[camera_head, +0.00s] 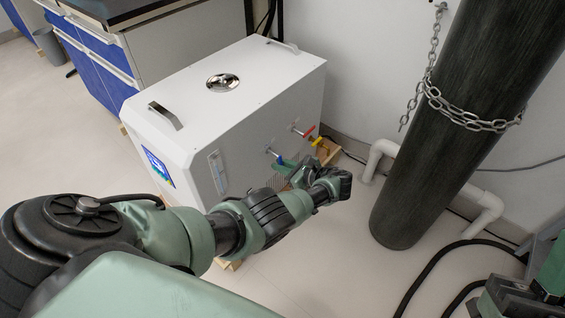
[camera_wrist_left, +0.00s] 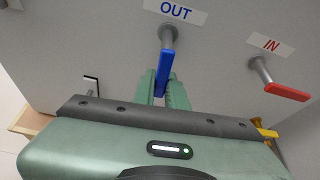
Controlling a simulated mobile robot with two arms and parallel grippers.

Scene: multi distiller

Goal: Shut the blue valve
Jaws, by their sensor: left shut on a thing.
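The blue valve (camera_wrist_left: 166,68) is a blue lever on a grey pipe stub below an OUT label, on the front of a white distiller box (camera_head: 235,105). In the left wrist view the lever hangs down, tilted slightly. My left gripper (camera_wrist_left: 161,90) is shut on the lower end of the lever, one finger on each side. In the head view the blue valve (camera_head: 280,160) shows as a small blue spot just beyond my left gripper (camera_head: 290,172). My right gripper is not clearly seen.
A red valve (camera_wrist_left: 287,91) under an IN label (camera_wrist_left: 270,44) is to the right, with a yellow handle (camera_wrist_left: 265,133) lower down. A dark cylinder (camera_head: 450,120) with a chain (camera_head: 465,117), white pipes (camera_head: 485,205) and black hoses (camera_head: 425,275) stand to the right.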

